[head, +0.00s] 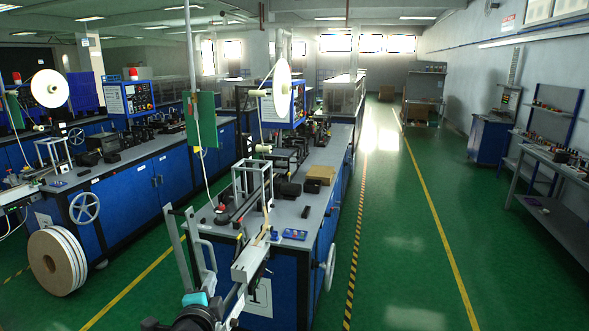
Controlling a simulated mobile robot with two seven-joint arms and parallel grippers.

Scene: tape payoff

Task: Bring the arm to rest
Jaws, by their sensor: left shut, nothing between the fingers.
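My left gripper (195,300) is low in the head view, left of centre, in front of the near end of the middle blue machine (285,255). Its teal and dark parts overlap grey bars and a dark round part there, so its outline is hard to separate. It is shut and empty. I cannot tell whether it touches the machine. My right gripper is not in view.
A pale tape reel (282,88) stands above the middle machine. A large white-edged reel (57,262) is at the front of the left machine. A workbench (555,165) lines the right wall. The green aisle (400,230) is clear.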

